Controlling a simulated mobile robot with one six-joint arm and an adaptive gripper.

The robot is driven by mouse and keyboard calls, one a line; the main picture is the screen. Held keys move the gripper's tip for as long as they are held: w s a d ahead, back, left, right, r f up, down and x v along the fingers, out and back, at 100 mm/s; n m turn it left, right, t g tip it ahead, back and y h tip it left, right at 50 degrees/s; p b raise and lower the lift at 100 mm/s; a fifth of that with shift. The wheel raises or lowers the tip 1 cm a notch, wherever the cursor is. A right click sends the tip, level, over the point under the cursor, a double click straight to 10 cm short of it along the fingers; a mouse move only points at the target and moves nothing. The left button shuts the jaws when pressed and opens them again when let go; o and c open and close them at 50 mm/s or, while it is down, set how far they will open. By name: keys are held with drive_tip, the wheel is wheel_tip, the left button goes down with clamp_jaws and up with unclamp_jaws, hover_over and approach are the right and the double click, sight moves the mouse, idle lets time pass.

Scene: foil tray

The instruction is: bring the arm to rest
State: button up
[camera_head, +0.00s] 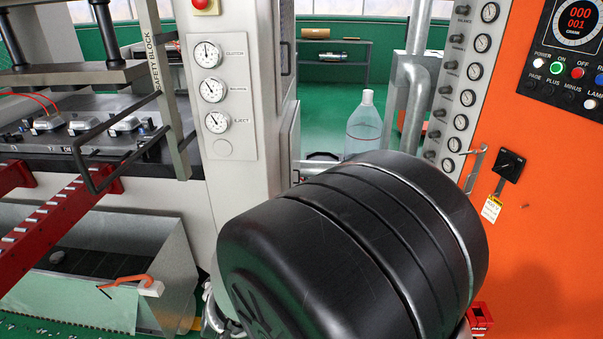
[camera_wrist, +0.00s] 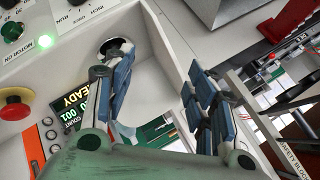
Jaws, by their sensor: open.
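My gripper (camera_wrist: 160,72) shows in the wrist view with its two blue-padded fingers spread apart. Nothing is visible between them. Behind the fingers is a pale machine panel with a round dark hole near the left fingertip; I cannot tell whether they touch. In the head view, a large black rounded part of my arm fills the lower middle and hides what is behind it. I cannot make out my gripper's fingers there. No foil tray can be made out with certainty.
The press (camera_head: 98,76) with its safety block bar stands at left, above a grey bin (camera_head: 180,262). A gauge column (camera_head: 228,130) stands beside it. An orange control cabinet (camera_head: 555,200) is at right. A clear bottle (camera_head: 364,128) stands behind my arm. Green floor shows at the back.

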drive_tip(key=s+d+r+n+g, duration=0.2)
drive_tip(key=s+d+r+n, duration=0.25)
drive_tip(key=d+r, duration=0.85)
drive_tip(key=s+d+r+n+g+h, duration=0.1)
drive_tip(key=s+d+r+n+h, duration=0.1)
drive_tip(key=s+d, duration=1.5)
drive_tip(key=shift+s+d+r+g+h, duration=0.25)
drive_tip(key=shift+d+g+h, duration=0.2)
drive_tip(key=shift+h, duration=0.25)
